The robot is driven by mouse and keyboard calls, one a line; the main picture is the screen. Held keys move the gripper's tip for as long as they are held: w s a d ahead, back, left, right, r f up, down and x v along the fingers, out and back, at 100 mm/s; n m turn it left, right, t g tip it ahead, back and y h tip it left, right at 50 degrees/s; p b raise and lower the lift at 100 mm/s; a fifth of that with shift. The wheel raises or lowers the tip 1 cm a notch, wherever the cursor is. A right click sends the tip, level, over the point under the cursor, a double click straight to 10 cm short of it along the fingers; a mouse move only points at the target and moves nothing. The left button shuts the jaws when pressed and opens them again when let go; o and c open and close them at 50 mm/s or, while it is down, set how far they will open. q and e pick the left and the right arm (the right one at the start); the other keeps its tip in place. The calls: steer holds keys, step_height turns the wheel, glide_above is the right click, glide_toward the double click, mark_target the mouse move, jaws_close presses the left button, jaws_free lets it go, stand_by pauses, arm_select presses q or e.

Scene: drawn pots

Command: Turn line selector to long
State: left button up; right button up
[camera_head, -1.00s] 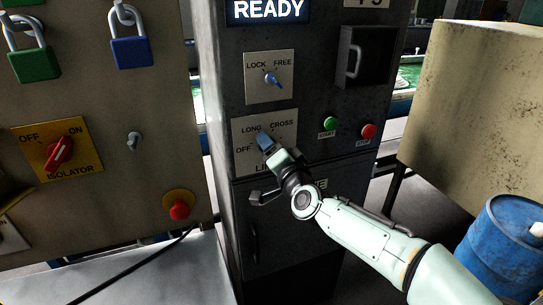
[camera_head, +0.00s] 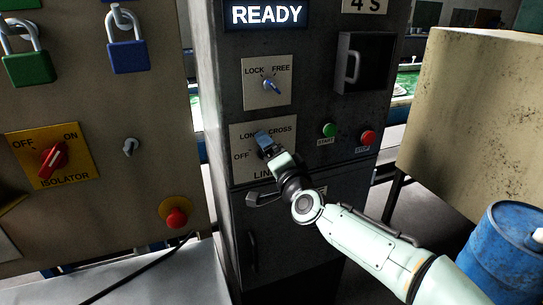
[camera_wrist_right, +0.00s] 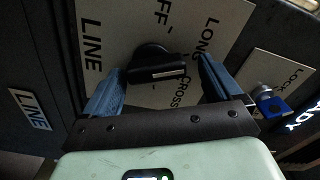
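The line selector plate (camera_head: 248,169) is on the dark cabinet, marked OFF, LONG and CROSS, with LINE below, partly covered by my right gripper. In the right wrist view its black knob (camera_wrist_right: 158,66) shows with a pale stripe. I cannot tell for sure which mark it points at. My right gripper (camera_head: 265,143) is in front of the plate. In the right wrist view its two blue fingers stand apart on either side of the knob, with gaps visible. In the head view the gripper hides the knob. My left gripper is not in view.
Above is a LOCK/FREE switch (camera_head: 267,85) and a READY display (camera_head: 266,14). To the right are a green start button (camera_head: 329,129) and a red stop button (camera_head: 368,137). A cabinet with an isolator switch (camera_head: 53,158) stands left; a blue drum (camera_head: 508,250) stands right.

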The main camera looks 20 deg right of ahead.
steer(key=shift+w+f, duration=0.1)
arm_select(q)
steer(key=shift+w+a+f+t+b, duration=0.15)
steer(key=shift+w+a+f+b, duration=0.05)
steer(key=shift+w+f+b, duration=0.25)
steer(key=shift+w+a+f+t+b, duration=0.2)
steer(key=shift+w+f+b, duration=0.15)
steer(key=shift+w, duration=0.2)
arm_select(e)
steer(key=s, duration=1.3)
steer(key=shift+s+a, duration=0.2)
steer(key=shift+a, duration=0.2)
